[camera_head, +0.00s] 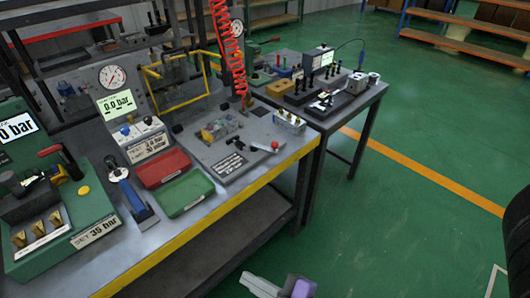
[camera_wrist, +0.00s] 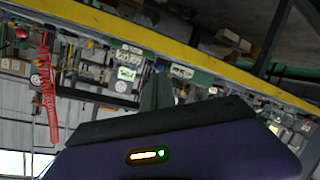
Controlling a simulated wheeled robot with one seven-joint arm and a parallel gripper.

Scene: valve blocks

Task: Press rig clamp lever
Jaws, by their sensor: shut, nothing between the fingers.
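A lever with a red ball knob (camera_head: 275,145) sits at the right of a grey plate (camera_head: 231,161) that carries a small valve block (camera_head: 220,129). Another lever with a red grip (camera_head: 49,151) stands on the green rig (camera_head: 88,210) at the left. I cannot tell which is the rig clamp lever. My gripper (camera_wrist: 157,88) shows in the wrist view as dark fingers close together, shut and empty, in front of its purple body. In the head view only a grey and purple part of my arm shows at the bottom, in front of the bench and apart from both levers.
The bench's yellow front edge (camera_head: 214,223) lies between my arm and the levers. Red (camera_head: 162,167) and green (camera_head: 184,192) trays sit mid-bench. A red coiled hose (camera_head: 226,48) hangs above. A second table (camera_head: 332,115) stands behind right. Green floor is open at right.

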